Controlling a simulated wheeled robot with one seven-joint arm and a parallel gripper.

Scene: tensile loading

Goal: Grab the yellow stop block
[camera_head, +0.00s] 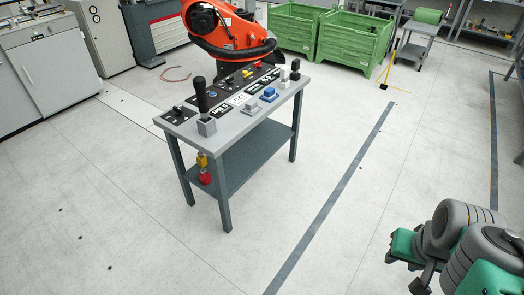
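A small yellow block (247,73) sits on the far part of the grey workbench (228,117), near the orange robot arm; it may be the yellow stop block. Another yellow piece (202,160) shows below the bench top at the left, above a red piece (205,178); I cannot tell what holds them. My own arm, grey and green, shows at the bottom right, well apart from the bench. Dark parts at its end may be my gripper (404,271), but whether it is open or shut is unclear. Nothing visible is held there.
The bench also carries a black-handled lever (202,103), a blue block (269,93) and several small fixtures. An orange robot arm (232,32) stands behind it. Green crates (352,42) and a grey cart (415,45) are at the back. The floor between my arm and the bench is clear.

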